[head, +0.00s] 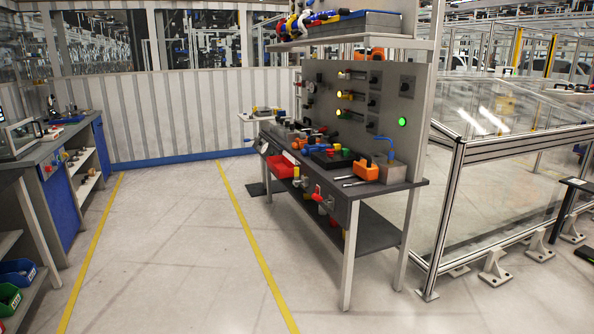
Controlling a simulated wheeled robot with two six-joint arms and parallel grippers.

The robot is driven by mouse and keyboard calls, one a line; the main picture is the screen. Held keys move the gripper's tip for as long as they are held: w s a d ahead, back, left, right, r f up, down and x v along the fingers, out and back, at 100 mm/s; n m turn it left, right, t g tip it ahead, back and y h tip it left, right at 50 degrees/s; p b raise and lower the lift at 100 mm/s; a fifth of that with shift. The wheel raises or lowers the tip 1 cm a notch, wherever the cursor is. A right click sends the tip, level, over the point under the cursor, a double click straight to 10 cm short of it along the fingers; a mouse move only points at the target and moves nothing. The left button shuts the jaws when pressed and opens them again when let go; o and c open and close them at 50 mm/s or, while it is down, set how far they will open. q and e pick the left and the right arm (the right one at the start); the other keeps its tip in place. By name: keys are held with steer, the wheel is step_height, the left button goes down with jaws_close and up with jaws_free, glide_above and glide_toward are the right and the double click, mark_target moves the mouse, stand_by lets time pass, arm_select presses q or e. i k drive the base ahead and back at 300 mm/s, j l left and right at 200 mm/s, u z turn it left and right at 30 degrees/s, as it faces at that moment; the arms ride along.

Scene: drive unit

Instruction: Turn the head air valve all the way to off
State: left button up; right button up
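A dark workbench (415,186) with a grey upright panel (385,100) stands a few steps ahead, right of centre. Neither of my grippers shows in the head view.
A red bin (279,166) hangs at the bench front; an orange tool (365,171) lies on top. A glass-walled enclosure (510,190) stands right. A side bench (48,150) stands left. The floor between the yellow lines (255,250) is clear.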

mark_target(296, 181)
steer(key=i+l, duration=0.25)
steer(key=i, duration=0.2)
steer(key=i+l, duration=0.2)
steer(key=i, duration=0.25)
steer(key=i+l, duration=0.25)
steer(key=i, duration=0.2)
steer(key=i+l, duration=0.25)
steer(key=i, duration=0.2)
steer(key=j+u, duration=0.05)
